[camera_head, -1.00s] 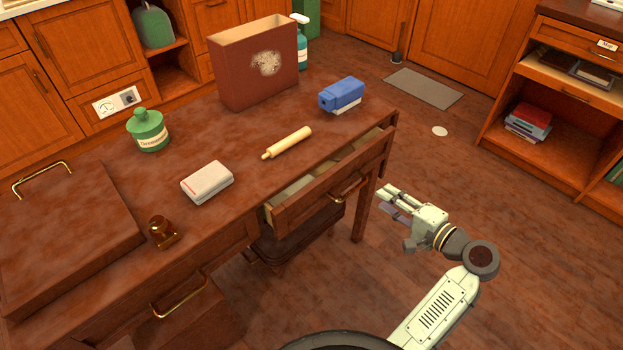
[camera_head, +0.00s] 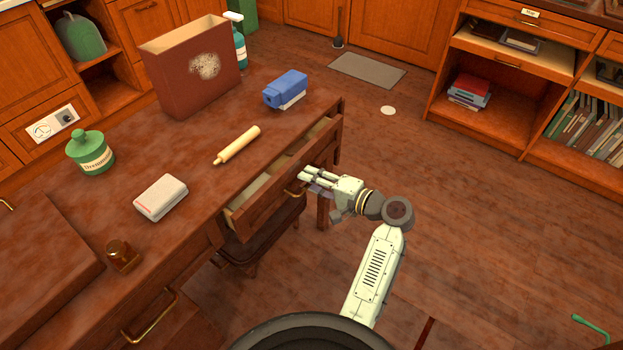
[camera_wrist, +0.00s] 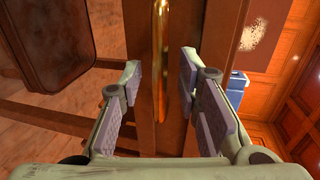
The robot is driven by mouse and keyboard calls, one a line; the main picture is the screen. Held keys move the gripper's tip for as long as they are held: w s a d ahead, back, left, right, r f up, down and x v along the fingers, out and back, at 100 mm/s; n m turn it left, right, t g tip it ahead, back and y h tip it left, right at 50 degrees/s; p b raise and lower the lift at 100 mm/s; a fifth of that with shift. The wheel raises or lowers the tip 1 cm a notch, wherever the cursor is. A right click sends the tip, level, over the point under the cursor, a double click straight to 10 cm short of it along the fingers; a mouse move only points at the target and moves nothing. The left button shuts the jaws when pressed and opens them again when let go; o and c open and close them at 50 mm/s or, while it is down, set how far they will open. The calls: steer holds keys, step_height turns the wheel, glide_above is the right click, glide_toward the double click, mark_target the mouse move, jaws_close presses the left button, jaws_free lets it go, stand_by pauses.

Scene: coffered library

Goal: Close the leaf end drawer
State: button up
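The desk drawer (camera_head: 282,182) stands open at the right part of the brown desk, with its wooden front pulled out and its pale inside showing. Its brass handle (camera_head: 294,192) is on the front, partly hidden by my gripper. My gripper (camera_head: 308,181) is just in front of the drawer front, near the handle. In the wrist view, my gripper (camera_wrist: 158,82) is open, with its two pads apart. The brass handle (camera_wrist: 160,50) runs upright in the picture between and beyond the pads. I cannot tell whether the fingers touch the drawer.
On the desk (camera_head: 195,200) are a rolling pin (camera_head: 237,146), a blue carton (camera_head: 286,90), a white box (camera_head: 160,197), a green bottle (camera_head: 91,153) and a large brown box (camera_head: 195,70). A dark stool (camera_head: 262,238) stands under the drawer.

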steer(key=shift+w+a, duration=0.1)
steer(key=shift+a, duration=0.1)
jaws_close()
stand_by(0.3)
stand_by(0.5)
